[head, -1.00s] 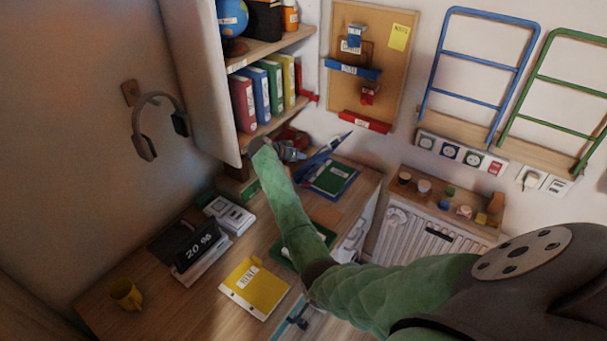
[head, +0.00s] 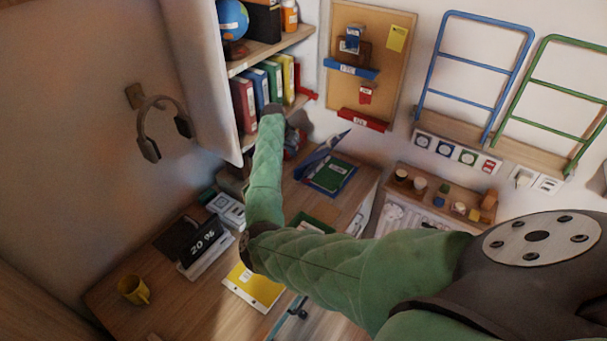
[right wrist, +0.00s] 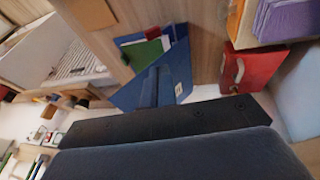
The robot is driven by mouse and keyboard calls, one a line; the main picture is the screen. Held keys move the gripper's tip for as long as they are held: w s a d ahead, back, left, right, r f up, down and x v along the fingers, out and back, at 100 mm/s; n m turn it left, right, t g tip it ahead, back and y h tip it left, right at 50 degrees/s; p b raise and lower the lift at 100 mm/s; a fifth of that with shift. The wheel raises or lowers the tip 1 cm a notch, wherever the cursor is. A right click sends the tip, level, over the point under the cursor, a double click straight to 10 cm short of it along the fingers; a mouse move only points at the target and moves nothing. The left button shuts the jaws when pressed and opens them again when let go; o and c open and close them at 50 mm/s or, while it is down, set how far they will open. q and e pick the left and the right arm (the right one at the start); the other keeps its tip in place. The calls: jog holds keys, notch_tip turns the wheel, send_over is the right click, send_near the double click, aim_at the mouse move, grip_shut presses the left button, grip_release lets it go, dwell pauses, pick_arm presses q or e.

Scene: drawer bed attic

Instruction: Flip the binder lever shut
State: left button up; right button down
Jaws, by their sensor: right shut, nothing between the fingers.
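An open blue binder (head: 319,158) lies on the desk towards the back right, one cover raised, with green-covered paper inside. In the right wrist view the blue binder (right wrist: 172,78) shows beyond my gripper, with white and green sheets in it. Its lever is too small and blurred to make out. My right gripper (head: 300,122) is shut and empty, above the back of the desk, to the left of the binder and apart from it. My forearm partly hides it. My left gripper is out of view.
A shelf with upright binders (head: 260,87) stands close behind my right gripper.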

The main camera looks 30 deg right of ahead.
jog(key=b, duration=0.4)
send_near(306, 179)
jog(key=w, duration=0.1)
jog(key=b+x, duration=0.1)
jog(key=x, duration=0.2)
jog(key=b+x, duration=0.1)
jog(key=x, duration=0.1)
jog(key=shift+s+f+b, duration=0.15)
jog(key=shift+s+b, duration=0.15)
jog(key=shift+s, duration=0.15)
jog(key=shift+s+d+f, duration=0.15)
jog(key=shift+s+f, duration=0.1)
jog(key=shift+f, duration=0.1)
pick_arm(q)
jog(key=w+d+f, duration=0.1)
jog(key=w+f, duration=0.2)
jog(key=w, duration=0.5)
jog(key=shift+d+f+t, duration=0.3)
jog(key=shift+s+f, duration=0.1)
pick_arm(e)
jog(key=shift+f, duration=0.1)
